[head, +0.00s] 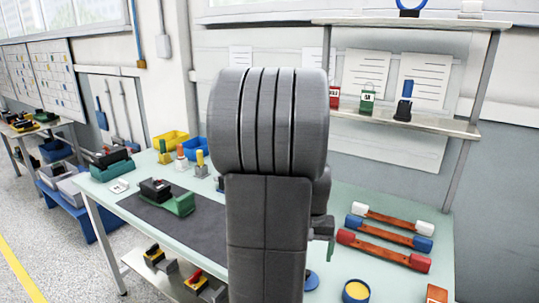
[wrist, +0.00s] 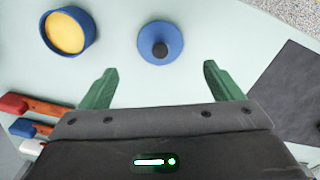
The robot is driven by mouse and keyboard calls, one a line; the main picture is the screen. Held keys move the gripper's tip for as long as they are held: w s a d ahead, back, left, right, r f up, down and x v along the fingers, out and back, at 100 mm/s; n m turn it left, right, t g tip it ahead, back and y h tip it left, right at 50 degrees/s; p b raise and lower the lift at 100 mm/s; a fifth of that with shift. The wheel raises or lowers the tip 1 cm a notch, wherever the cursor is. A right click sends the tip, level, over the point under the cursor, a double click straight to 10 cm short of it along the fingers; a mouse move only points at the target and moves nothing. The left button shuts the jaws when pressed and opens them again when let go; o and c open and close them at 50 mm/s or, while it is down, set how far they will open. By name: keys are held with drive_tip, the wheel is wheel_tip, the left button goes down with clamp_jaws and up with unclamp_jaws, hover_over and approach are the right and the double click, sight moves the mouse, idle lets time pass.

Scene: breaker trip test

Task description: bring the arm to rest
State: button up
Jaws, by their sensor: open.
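My gripper (wrist: 159,70) is open in the wrist view, with its two green fingers wide apart and nothing between them. A blue disc with a dark knob (wrist: 174,48) lies on the table just beyond the fingertips, apart from them. In the head view my own arm stands upright across the middle and hides most of the gripper and part of the table. The edge of the blue disc (head: 311,281) shows beside the arm.
The pale table (head: 335,200) carries a dark mat (head: 200,228) with a green and black device (head: 170,198). Right of my arm lie several handled bars (head: 385,252) and a blue round dish with a yellow inside (head: 356,291). A shelf (head: 430,124) overhangs the back right.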

wheel_tip(320, 180, down, 8)
drive_tip(key=shift+w+r, duration=0.1)
drive_tip(key=shift+r, duration=0.95)
drive_tip(key=shift+f, duration=0.1)
